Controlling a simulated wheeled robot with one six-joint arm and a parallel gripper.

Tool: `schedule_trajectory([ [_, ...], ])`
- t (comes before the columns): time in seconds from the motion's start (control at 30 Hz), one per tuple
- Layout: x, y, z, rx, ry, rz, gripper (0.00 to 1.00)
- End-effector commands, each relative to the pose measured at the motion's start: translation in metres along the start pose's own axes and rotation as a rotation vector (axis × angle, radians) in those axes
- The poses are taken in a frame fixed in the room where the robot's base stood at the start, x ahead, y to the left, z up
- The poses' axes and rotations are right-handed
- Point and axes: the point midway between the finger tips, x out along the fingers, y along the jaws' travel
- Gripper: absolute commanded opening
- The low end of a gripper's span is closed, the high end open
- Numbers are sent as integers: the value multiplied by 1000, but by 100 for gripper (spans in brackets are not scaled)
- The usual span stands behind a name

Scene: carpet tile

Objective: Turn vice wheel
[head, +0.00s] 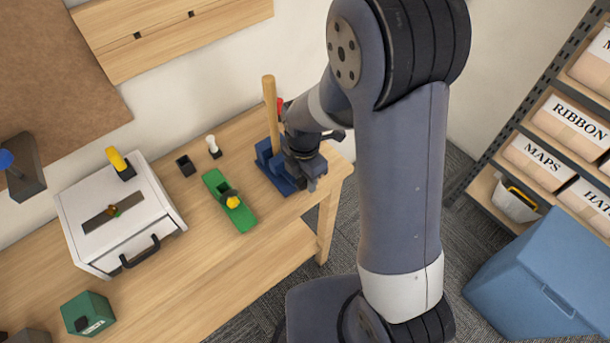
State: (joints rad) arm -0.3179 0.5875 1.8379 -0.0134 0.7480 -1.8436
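A blue vice (267,160) stands near the right end of the wooden workbench. An upright wooden rod (270,112) rises from the vice. My gripper (310,178) is at the vice's right side, close against it, with my arm coming down from above. My gripper and wrist cover the right part of the vice. I cannot make out the vice wheel, or whether the fingers touch or hold anything.
A green tool with a yellow knob (230,200) lies left of the vice. A white box with a black handle (118,215) and a green box (87,313) are farther left. A blue chest (545,275) and shelves of labelled boxes (535,165) stand to the right.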

Motion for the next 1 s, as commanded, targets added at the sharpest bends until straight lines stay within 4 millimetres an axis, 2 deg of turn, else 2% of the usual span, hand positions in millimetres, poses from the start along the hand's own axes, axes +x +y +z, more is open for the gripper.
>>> schedule_trajectory([
  [0.07,0,0,0,0,0,0,31],
  [0.43,0,0,0,0,0,0,1],
  [0.77,0,0,-1,-2,-22,0,0],
  [1.0,2,1,-4,-4,-132,1,0],
])
